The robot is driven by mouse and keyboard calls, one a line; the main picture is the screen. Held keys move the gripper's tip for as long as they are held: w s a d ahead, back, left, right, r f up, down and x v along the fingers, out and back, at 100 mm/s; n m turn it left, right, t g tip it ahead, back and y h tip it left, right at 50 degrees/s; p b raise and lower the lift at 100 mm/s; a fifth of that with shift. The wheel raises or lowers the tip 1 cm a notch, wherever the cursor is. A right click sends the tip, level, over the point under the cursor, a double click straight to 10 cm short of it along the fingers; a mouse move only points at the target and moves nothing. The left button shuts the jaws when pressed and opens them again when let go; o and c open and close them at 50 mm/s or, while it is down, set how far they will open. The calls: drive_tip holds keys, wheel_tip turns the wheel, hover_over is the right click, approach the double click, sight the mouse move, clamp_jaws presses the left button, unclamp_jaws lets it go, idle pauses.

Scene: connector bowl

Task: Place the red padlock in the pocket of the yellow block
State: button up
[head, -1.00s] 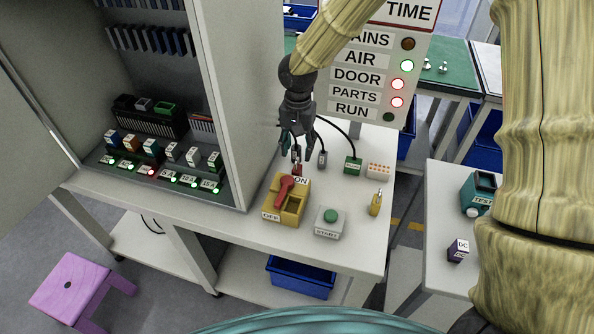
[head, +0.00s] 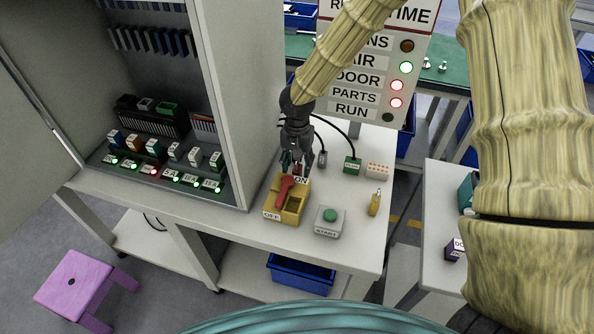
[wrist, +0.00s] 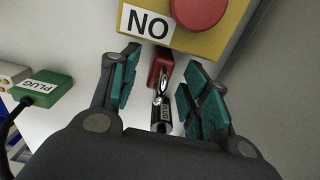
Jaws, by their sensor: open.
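The red padlock (wrist: 156,68) lies on the bench beside the yellow block, its metal shackle pointing toward my gripper. In the head view it is mostly hidden by my gripper (head: 297,163). The yellow block (head: 292,217) has a red lever, ON and OFF labels, and a recess at its front right; its edge also shows at the top of the wrist view (wrist: 218,44). My gripper is open, with its teal-padded fingertips (wrist: 158,88) on either side of the padlock's shackle end. No finger contact with the padlock is clear.
A green plug (head: 353,165), a START button box (head: 329,221) and a small yellow padlock-like item (head: 374,204) stand to the right. The cabinet wall (head: 240,110) rises at left.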

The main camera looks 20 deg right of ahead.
clamp_jaws()
drive_tip(key=shift+r, duration=0.1)
idle(0.3)
wheel_tip(320, 180, up, 10)
drive_tip(key=shift+f+b, duration=0.2)
drive_tip(key=shift+b, duration=0.85)
drive_tip(key=shift+s+a, duration=0.1)
